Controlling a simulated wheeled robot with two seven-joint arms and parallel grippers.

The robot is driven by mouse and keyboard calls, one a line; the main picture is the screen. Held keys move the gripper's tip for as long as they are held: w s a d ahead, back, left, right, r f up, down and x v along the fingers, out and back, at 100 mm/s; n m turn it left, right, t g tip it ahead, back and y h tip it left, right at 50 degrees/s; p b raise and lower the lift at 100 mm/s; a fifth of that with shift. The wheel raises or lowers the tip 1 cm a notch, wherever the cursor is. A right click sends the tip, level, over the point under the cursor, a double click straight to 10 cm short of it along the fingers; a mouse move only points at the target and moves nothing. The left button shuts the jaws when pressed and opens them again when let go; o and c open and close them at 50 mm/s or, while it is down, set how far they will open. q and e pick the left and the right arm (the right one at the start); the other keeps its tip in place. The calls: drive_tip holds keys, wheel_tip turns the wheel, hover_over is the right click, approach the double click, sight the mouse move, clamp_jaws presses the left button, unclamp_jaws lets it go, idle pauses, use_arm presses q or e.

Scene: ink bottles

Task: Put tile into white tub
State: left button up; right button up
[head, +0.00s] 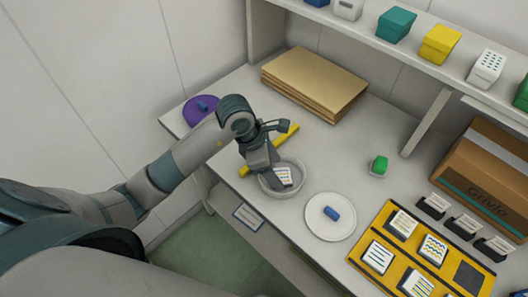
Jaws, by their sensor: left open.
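A round white tub (297,188) stands on the table near its front edge. A white tile (283,176) with dark and yellow marks shows inside the tub's rim, beside my gripper's fingers. My left gripper (268,172) is open, reaching down over the left part of the tub, and it hides part of the tub. I cannot tell whether a finger still touches the tile. My right gripper is not in view.
A yellow bar (287,133) lies behind the gripper. A white plate (328,231) with a blue piece stands right of the tub. A yellow rack (398,256) holds several tiles. Brown boards (315,78), a purple plate (190,112), a green block (379,165) and a cardboard box (487,168) stand around.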

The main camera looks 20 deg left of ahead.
use_arm(q)
drive_tip(key=b+v, duration=0.2)
drive_tip(key=v, duration=0.8)
drive_tip(key=shift+a+r+b, duration=0.2)
drive_tip(key=shift+b, duration=0.2)
drive_tip(key=shift+s, duration=0.15)
